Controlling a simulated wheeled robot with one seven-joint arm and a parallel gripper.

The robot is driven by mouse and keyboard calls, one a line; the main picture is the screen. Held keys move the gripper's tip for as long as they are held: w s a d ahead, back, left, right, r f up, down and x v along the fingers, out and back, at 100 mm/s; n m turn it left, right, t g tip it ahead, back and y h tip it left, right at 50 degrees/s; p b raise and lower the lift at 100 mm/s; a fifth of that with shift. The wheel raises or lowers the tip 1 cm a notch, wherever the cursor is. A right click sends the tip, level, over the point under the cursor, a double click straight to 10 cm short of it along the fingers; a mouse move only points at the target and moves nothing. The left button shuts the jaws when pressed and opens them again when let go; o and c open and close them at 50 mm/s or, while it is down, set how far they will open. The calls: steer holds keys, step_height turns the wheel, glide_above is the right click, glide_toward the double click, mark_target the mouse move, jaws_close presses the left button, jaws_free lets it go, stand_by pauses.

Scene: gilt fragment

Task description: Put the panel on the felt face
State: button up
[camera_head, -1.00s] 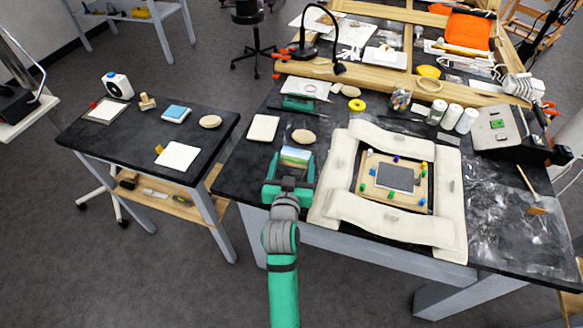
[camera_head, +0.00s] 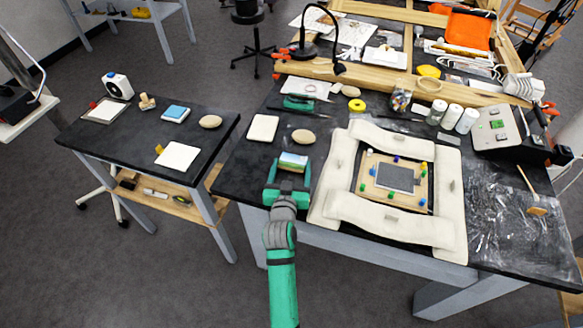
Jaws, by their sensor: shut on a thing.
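My gripper (camera_head: 290,176) is shut on a small panel (camera_head: 293,160) with a painted, landscape-like face in blue, yellow and green. The green fingers lie on either side of it, over the left part of the dark worktable. The panel's lower part is hidden by the gripper. To the right, a grey rectangle (camera_head: 394,178), which looks like the felt face, lies on a wooden board (camera_head: 370,190) with several coloured pegs around it. The panel is apart from the grey rectangle.
Thick cream padded strips (camera_head: 388,218) surround the board; the left strip stands between it and my gripper. An oval stone-like piece (camera_head: 303,136) and a pale square (camera_head: 263,128) lie behind the gripper. A side table (camera_head: 130,150) stands left, across a gap.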

steer(key=shift+f, duration=0.2)
steer(key=o, duration=1)
steer(key=shift+o, duration=0.2)
